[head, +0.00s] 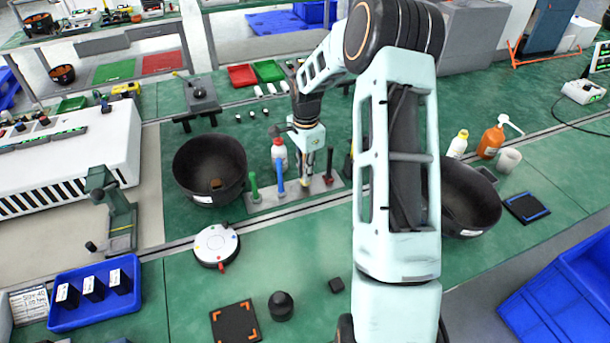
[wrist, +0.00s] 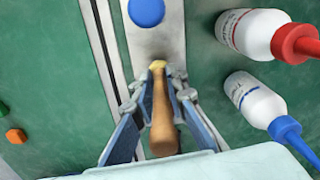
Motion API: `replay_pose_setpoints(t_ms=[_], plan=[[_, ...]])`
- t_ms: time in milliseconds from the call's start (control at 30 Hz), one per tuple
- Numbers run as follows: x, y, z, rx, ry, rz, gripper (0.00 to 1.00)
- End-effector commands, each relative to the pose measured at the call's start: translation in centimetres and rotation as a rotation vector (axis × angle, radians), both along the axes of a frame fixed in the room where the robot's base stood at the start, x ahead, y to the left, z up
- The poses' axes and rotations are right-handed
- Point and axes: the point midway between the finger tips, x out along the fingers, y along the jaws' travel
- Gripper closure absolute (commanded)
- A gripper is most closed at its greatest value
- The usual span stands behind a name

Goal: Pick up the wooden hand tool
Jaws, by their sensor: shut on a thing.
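The wooden hand tool (wrist: 163,125) shows in the wrist view as a brown handle with a yellowish tip, standing between my fingers. My gripper (wrist: 160,130) is shut on it, with one finger pad on each side. In the head view my gripper (head: 305,172) is over the pale tool rack strip (head: 232,213), to the right of the blue-handled tool (head: 279,174). The tool's lower end is at or just above the strip; I cannot tell whether it is clear of it. The blue tool's round top (wrist: 146,12) also shows in the wrist view.
A green-handled tool (head: 254,188) and a dark red one (head: 329,166) stand on the strip. A red-capped bottle (wrist: 250,33) and a blue-capped bottle (wrist: 255,101) are close by. A black bowl (head: 205,190) stands to the left. The green mat in front has free room.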

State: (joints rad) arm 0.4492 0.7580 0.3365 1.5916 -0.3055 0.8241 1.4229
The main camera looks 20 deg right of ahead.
Motion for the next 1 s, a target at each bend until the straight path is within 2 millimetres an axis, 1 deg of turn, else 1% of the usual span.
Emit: replay_pose_setpoints(t_ms=[67,167,433,600,700,833,1000], plan=[[0.1,0.0,1.5,-0.001,-0.005,0.0,1.0],[-0.9,-0.3,2.7,-0.002,-0.002,-0.002,1.0],[-5.0,-1.4,7.8,-0.002,-0.004,-0.003,1.0],[-8.6,-2.4,9.2,-0.002,-0.001,-0.003,1.0],[-10.2,-2.7,9.9,-0.002,-0.002,-0.001,1.0],[-11.9,-3.2,10.7,0.0,0.0,-0.002,1.0],[-13.2,-3.5,11.3,0.0,0.0,0.0,1.0]])
